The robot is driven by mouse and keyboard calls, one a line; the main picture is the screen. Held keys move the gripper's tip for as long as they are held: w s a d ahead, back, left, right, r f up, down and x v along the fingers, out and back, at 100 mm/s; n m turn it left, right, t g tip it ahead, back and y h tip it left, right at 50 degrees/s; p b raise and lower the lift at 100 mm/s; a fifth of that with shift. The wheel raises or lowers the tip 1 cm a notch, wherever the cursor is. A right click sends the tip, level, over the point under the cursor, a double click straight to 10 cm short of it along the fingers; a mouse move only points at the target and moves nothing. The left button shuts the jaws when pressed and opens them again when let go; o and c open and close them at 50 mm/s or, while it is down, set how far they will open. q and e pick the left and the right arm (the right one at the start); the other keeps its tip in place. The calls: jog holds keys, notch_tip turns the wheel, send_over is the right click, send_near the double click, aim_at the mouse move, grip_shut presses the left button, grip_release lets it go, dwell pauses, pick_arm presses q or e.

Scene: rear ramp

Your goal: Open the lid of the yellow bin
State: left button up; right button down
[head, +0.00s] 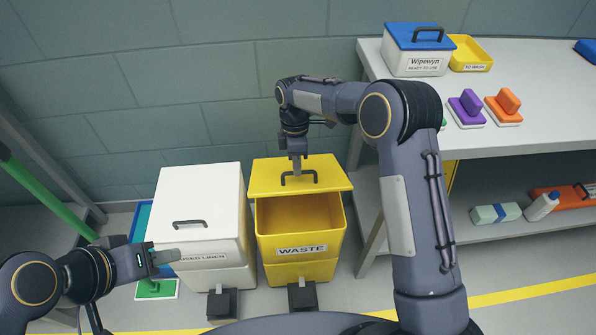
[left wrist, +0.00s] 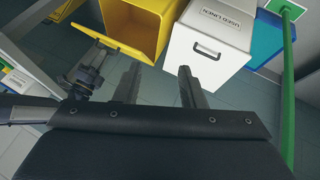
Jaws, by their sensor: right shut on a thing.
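The yellow bin (head: 300,246), labelled WASTE, stands on the floor; it also shows in the left wrist view (left wrist: 150,22). Its yellow lid (head: 270,183) is raised, and the empty-looking inside shows below it. The lid's dark handle (head: 313,175) is on its top. My right gripper (head: 297,170) is shut on this handle; its fingertips are partly hidden. The lid also shows in the left wrist view (left wrist: 103,42), with my right gripper beside it. My left gripper (left wrist: 158,80) is open and empty, in front of the white bin; it shows in the head view too (head: 166,258).
The white bin (head: 200,235), labelled USED LINEN, stands shut left of the yellow bin. A table (head: 510,140) with a lower shelf stands at the right and holds tubs and brushes. A green pole (head: 50,190) leans at the left. Dark pedals stand before both bins.

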pick_arm(q)
jog(key=shift+r+p, duration=0.5)
jog(key=shift+r, duration=0.25)
